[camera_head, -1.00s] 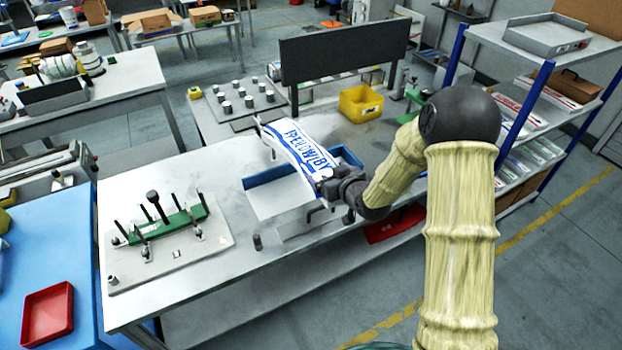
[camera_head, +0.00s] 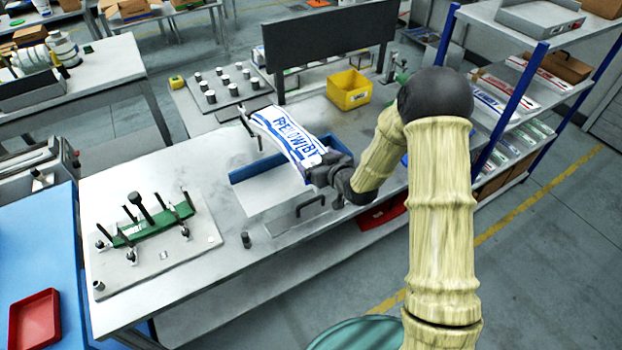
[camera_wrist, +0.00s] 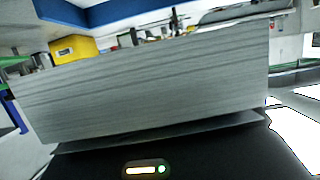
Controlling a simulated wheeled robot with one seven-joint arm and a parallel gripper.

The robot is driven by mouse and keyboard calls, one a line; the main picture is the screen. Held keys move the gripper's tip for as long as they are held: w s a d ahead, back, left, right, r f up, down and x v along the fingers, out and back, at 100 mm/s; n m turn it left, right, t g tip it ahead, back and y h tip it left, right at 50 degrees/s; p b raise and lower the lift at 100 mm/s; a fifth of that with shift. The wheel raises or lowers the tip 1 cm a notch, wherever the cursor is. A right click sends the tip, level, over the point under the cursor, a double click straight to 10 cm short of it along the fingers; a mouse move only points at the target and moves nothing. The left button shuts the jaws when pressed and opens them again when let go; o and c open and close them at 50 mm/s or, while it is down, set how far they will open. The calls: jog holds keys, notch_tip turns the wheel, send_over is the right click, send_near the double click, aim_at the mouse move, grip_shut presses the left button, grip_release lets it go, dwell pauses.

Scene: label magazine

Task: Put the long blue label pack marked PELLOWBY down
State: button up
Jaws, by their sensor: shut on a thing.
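The long blue and white label pack (camera_head: 284,137) marked PELLOWBY is in my gripper (camera_head: 328,172), which is shut on its near right end. The pack bows and its far end reaches up and to the left, over a white magazine with a blue back wall (camera_head: 253,168). In the head view I cannot tell whether the pack touches anything below it. In the wrist view the grey layered edge of the pack (camera_wrist: 150,85) fills the middle; the fingertips are hidden there.
A fixture plate (camera_head: 180,250) with a green bar and upright pins is at the left of the bench. A yellow bin (camera_head: 349,89) and a dark upright panel (camera_head: 325,45) stand behind the pack. A small dark cylinder (camera_head: 246,240) stands near the front edge. Shelves (camera_head: 520,80) are at the right.

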notch_tip(320, 180, down, 3)
jog(key=shift+w+d+p, duration=0.15)
jog(key=shift+p, duration=0.3)
jog(key=shift+f, duration=0.1)
jog(key=shift+a+f, duration=0.15)
jog(key=shift+a, duration=0.1)
jog(key=shift+s+f, duration=0.2)
notch_tip(320, 180, down, 3)
jog(key=shift+d+f+p, duration=0.15)
jog(key=shift+f+p, duration=0.05)
jog(key=shift+p, duration=0.5)
jog(key=shift+f+b, duration=0.7)
jog(key=shift+b, duration=0.05)
jog(key=shift+w, duration=0.1)
